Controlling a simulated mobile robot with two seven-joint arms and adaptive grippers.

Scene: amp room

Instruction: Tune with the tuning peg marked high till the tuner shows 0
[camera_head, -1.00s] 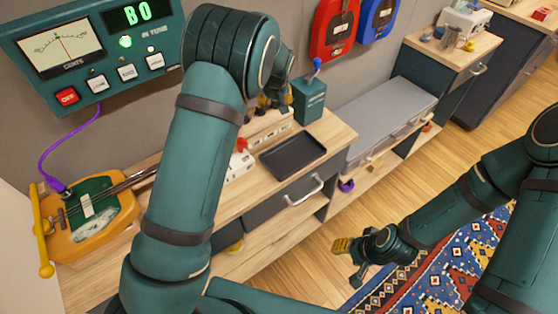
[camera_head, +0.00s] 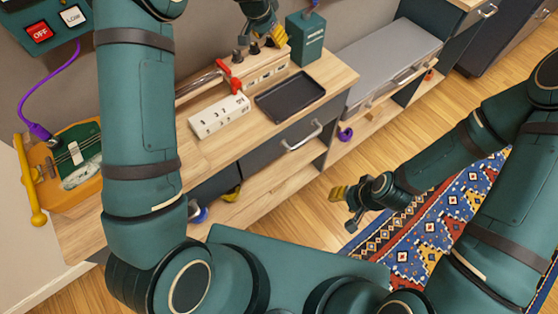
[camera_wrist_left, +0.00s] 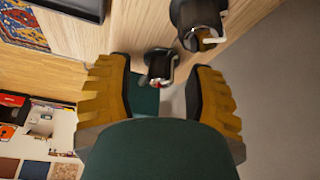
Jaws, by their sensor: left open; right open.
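My left gripper (camera_head: 258,38) is open above the pale block (camera_head: 266,72) at the end of the instrument's neck; dark pegs show beside it. In the left wrist view, the gripper (camera_wrist_left: 160,100) has its two yellow-padded fingers spread. One dark metallic peg (camera_wrist_left: 160,66) stands between and beyond the fingertips, and another peg (camera_wrist_left: 200,20) is farther up. I cannot read any peg marking. The orange instrument body (camera_head: 60,206) lies at left, partly behind my arm. My right gripper (camera_head: 355,196) is open and empty over the floor.
A white numbered block (camera_head: 219,116), a red clip (camera_head: 231,77) and a black tray (camera_head: 290,96) are on the bench. A teal box (camera_head: 305,38) stands behind the tray. A purple cable (camera_head: 48,86) runs from tuner to instrument. A patterned rug (camera_head: 440,215) covers the floor at right.

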